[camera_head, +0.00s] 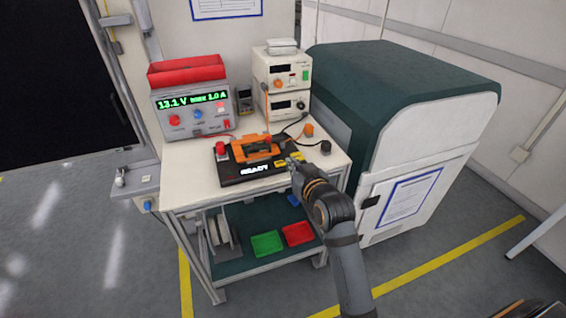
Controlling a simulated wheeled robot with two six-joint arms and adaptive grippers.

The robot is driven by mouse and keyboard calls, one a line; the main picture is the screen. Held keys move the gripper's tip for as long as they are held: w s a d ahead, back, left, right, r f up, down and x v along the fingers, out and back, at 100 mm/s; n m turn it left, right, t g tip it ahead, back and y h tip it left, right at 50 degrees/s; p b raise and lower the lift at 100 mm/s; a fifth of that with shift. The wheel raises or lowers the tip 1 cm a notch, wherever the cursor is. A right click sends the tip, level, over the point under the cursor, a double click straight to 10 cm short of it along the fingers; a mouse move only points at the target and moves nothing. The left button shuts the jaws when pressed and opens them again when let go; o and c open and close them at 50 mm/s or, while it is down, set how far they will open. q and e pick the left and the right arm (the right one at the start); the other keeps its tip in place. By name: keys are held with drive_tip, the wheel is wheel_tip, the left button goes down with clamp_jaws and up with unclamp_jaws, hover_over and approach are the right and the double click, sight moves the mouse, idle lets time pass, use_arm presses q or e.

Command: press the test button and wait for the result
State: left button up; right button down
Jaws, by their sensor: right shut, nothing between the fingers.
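A black test fixture (232,176) lies on the trolley's white top, with an orange part (256,147) seated on it. Its front display (254,170) reads "READY" in white letters. A red round button (220,147) stands at the fixture's left end. Yellow markings (290,157) show at its right end, close to the fingertips. My right gripper (292,162) is shut and empty, with its tips at the fixture's right front edge. I cannot tell whether they touch it. My left gripper is out of view.
A power supply (192,108) showing "13.1 V max 1.0 A" carries a red tray (186,71). Stacked cream instruments (283,80) stand behind the fixture. A large green-and-white cabinet (400,90) is close on the right. Green (267,243) and red bins (298,233) sit below.

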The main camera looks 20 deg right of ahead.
approach(277, 153)
drive_tip(key=w, duration=0.1)
drive_tip(key=w+r, duration=0.1)
drive_tip(key=w, duration=0.2)
drive_tip(key=shift+w+a+r+p, duration=0.15)
drive_tip(key=shift+w+r+p, duration=0.15)
drive_tip(key=shift+r+p, duration=0.1)
wheel_tip(277, 153, down, 3)
drive_tip(key=shift+s+r, duration=0.1)
drive_tip(key=shift+s, duration=0.05)
drive_tip(key=shift+f, duration=0.65)
